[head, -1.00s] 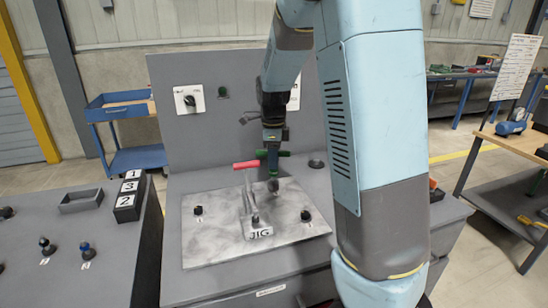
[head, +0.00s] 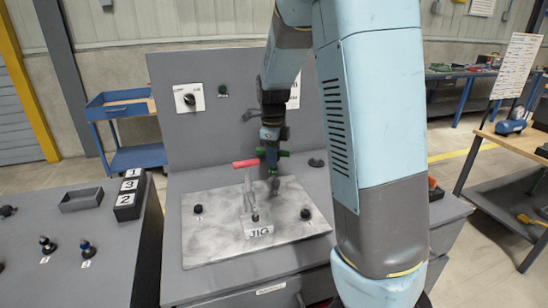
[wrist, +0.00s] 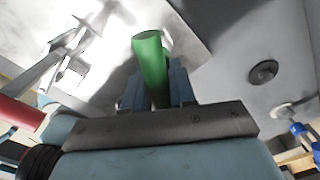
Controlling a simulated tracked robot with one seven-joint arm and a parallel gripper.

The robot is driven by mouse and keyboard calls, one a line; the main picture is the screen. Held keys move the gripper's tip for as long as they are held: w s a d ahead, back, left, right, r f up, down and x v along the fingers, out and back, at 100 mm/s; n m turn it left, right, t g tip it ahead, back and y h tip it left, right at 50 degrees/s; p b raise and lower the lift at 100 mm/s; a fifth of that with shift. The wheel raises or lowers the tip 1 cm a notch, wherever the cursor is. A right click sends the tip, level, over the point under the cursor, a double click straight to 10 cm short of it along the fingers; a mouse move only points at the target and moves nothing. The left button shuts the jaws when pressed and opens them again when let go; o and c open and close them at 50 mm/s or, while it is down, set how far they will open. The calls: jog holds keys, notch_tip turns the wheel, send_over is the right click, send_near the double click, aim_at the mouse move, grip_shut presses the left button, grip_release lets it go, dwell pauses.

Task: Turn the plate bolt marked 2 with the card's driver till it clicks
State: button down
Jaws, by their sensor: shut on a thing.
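My gripper (head: 272,150) is shut on the green handle of a driver (wrist: 150,62). In the head view the green handle (head: 284,153) lies crosswise, and a dark shaft runs down from it to the far part of the metal plate (head: 215,240). The lower end seems to meet the plate; the bolt beneath it is hidden. Dark bolts stand on the plate at the left (head: 197,209) and right (head: 305,214), with another dark piece (head: 255,217) near the JIG label (head: 259,232). I cannot read any bolt numbers on the plate.
A red-handled clamp (head: 245,163) stands close left of the driver. A dark round piece (head: 316,162) lies on the bench to the right. A block marked 1, 3, 2 (head: 128,190) and a grey tray (head: 82,199) are on the left bench. A dial (head: 188,98) is on the back panel.

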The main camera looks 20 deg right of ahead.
jog(key=shift+m, duration=0.4)
jog(key=shift+n, duration=1.4)
jog(key=shift+r, duration=0.15)
jog(key=shift+r, duration=2.15)
jog(key=shift+w, duration=0.1)
